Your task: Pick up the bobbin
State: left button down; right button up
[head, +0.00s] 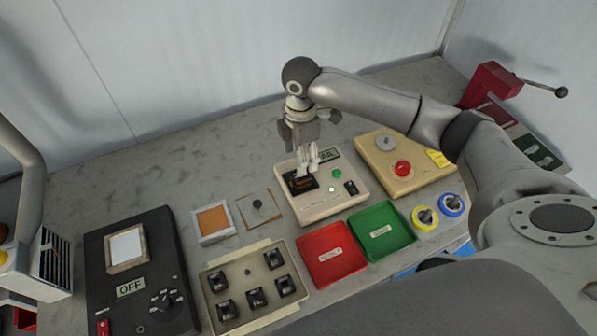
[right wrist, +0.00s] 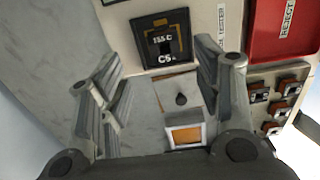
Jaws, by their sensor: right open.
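A dark bobbin with a reddish-brown middle sits in the black nest of the cream tester (head: 322,206). In the right wrist view the bobbin (right wrist: 165,38) lies in the nest above the "C5" mark. My right gripper (head: 313,160) is above the tester, pointing down, and partly covers the nest in the head view. In the right wrist view the gripper (right wrist: 160,72) is open and empty, its fingers apart with the bobbin beyond them near the top of the picture. My left gripper is not in view.
Several similar bobbins stand in a beige tray (head: 234,315). A red reject tray (head: 345,270) and a green tray (head: 385,244) lie in front of the tester. A small peg plate (head: 270,219) and an orange pad (head: 212,219) are left of it. A beige button box (head: 388,180) is right.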

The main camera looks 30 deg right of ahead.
aim_at(298, 181)
jog(key=shift+s+f, duration=0.2)
jog(key=shift+f, duration=1)
notch_tip(298, 181, down, 4)
jog(key=shift+s+a+f+p, duration=0.15)
jog(key=shift+f+p, duration=0.05)
jog(key=shift+p, duration=0.8)
jog(key=shift+f, duration=0.3)
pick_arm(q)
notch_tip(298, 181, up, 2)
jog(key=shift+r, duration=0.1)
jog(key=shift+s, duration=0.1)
pick_arm(e)
jog(key=shift+c, duration=0.4)
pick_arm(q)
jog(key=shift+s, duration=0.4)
pick_arm(e)
jog(key=c, duration=1)
